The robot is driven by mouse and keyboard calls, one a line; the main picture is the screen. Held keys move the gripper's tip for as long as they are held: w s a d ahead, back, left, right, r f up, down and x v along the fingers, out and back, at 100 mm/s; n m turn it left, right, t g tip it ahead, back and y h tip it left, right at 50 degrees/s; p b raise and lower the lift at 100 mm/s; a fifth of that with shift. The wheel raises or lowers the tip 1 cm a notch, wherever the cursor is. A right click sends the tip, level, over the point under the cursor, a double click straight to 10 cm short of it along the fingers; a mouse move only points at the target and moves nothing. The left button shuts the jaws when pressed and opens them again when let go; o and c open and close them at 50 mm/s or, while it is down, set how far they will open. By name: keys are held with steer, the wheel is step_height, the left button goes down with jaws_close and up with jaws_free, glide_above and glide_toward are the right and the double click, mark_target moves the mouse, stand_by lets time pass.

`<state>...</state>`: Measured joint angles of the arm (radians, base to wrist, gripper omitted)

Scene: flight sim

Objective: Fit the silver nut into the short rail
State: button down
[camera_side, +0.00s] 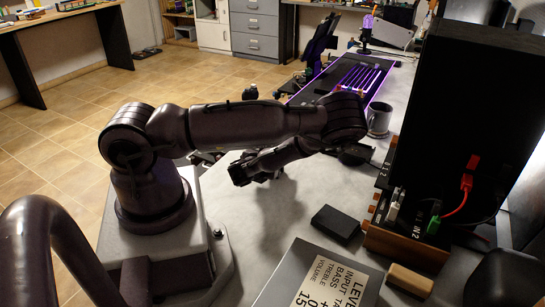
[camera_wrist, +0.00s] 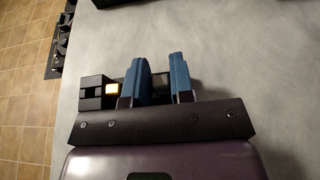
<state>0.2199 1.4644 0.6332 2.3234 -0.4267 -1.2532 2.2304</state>
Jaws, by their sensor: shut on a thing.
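My gripper (camera_wrist: 163,60) has two blue fingers, shown from behind in the wrist view, with a narrow gap between them. A small dark grey piece (camera_wrist: 160,79) shows in that gap; I take it for the silver nut, though its shape and colour are not clear. In the side view my gripper (camera_side: 240,174) is small and dark above the grey table, near its left edge, and the held piece cannot be made out. I cannot pick out the short rail with certainty in either view.
A black case (camera_side: 460,110) with cables stands at the right of the grey table (camera_side: 285,205). A black box (camera_side: 335,224), a labelled panel (camera_side: 325,280) and a mug (camera_side: 379,118) are also on it. The table below my gripper is clear.

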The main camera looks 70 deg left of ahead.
steer(key=shift+f, duration=0.15)
steer(key=c, duration=0.9)
jaws_free()
steer(key=shift+s, duration=0.1)
steer(key=v, duration=0.7)
steer(key=shift+d, duration=0.15)
